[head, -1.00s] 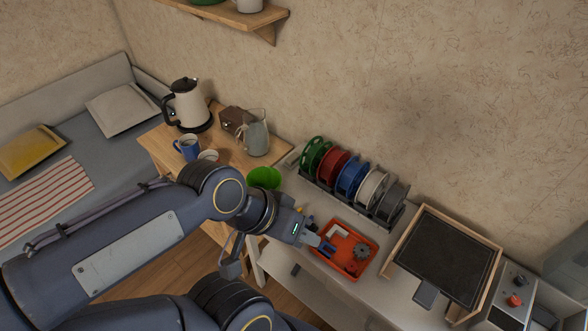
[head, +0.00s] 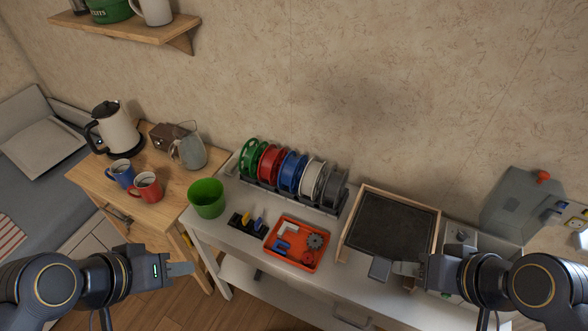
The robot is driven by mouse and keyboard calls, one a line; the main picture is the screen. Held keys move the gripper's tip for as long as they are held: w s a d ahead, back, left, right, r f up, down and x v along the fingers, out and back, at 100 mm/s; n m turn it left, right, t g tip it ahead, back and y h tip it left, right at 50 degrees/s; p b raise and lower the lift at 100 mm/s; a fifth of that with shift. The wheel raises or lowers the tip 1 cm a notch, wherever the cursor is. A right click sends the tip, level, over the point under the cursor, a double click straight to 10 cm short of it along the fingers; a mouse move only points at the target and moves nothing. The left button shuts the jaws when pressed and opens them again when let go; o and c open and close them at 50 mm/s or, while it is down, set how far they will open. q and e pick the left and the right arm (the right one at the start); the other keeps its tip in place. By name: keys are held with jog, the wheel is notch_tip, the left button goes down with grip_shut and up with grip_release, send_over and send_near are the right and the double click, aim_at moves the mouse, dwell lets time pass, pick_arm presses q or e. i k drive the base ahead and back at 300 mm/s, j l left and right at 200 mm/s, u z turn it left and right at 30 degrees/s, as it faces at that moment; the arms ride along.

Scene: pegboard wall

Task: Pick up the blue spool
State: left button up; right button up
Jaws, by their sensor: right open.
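The blue spool (head: 292,172) stands upright in a dark rack (head: 262,185), between a red spool (head: 271,164) on its left and a white spool (head: 311,180) on its right. My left gripper (head: 190,269) is at the lower left, in front of the wooden table and well away from the spool. Whether its jaws are apart is not clear from this side. My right gripper (head: 394,268) is open, at the lower right by the front of the black-topped tray, also apart from the spool.
A green spool (head: 254,157) and a grey spool (head: 333,188) share the rack. An orange tray (head: 297,243) with small parts, a green cup (head: 206,198) and a black-topped wooden tray (head: 390,226) stand nearby. Mugs and a kettle (head: 115,128) occupy the wooden table.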

aim_at(292, 174)
jog(key=i+j, duration=0.2)
jog(key=j, duration=0.2)
jog(key=i+j+u, duration=0.15)
jog(key=i+j, duration=0.35)
jog(key=j, duration=0.2)
jog(key=k+j+u, duration=0.05)
